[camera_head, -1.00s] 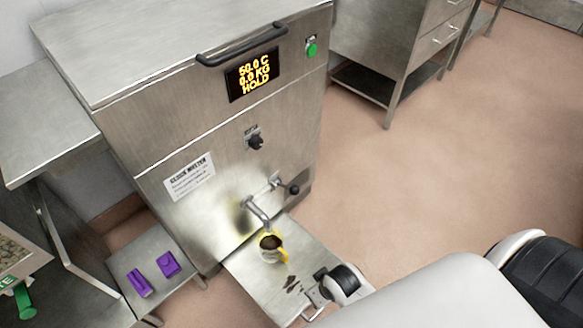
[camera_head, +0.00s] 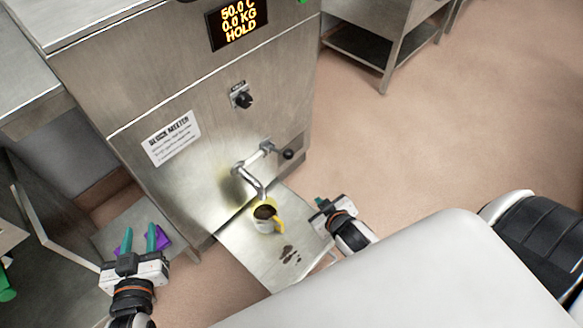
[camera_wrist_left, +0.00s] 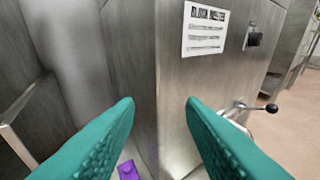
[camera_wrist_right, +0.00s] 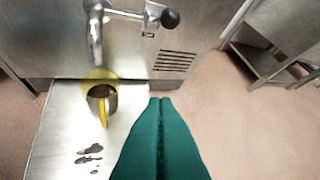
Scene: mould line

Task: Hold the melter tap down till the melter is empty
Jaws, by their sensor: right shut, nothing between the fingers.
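The melter (camera_head: 200,110) is a steel cabinet whose display (camera_head: 237,22) reads 50.0 C, 0.0 KG, HOLD. Its tap spout (camera_head: 252,180) points down from the front, with a black-knobbed lever (camera_head: 288,154) to its right; the knob also shows in the right wrist view (camera_wrist_right: 170,18). A yellow-handled jug (camera_head: 266,216) with dark contents stands under the spout. My right gripper (camera_head: 320,203) is shut and empty, right of the jug and below the lever, touching neither. My left gripper (camera_head: 138,240) is open and empty at the lower left, apart from the tap.
A steel shelf (camera_head: 235,250) bears the jug and some dark spills (camera_head: 289,254). Purple pieces (camera_wrist_left: 128,170) lie on a low stand behind my left gripper. A steel table (camera_head: 375,40) stands at the back right. Floor right of the melter is clear.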

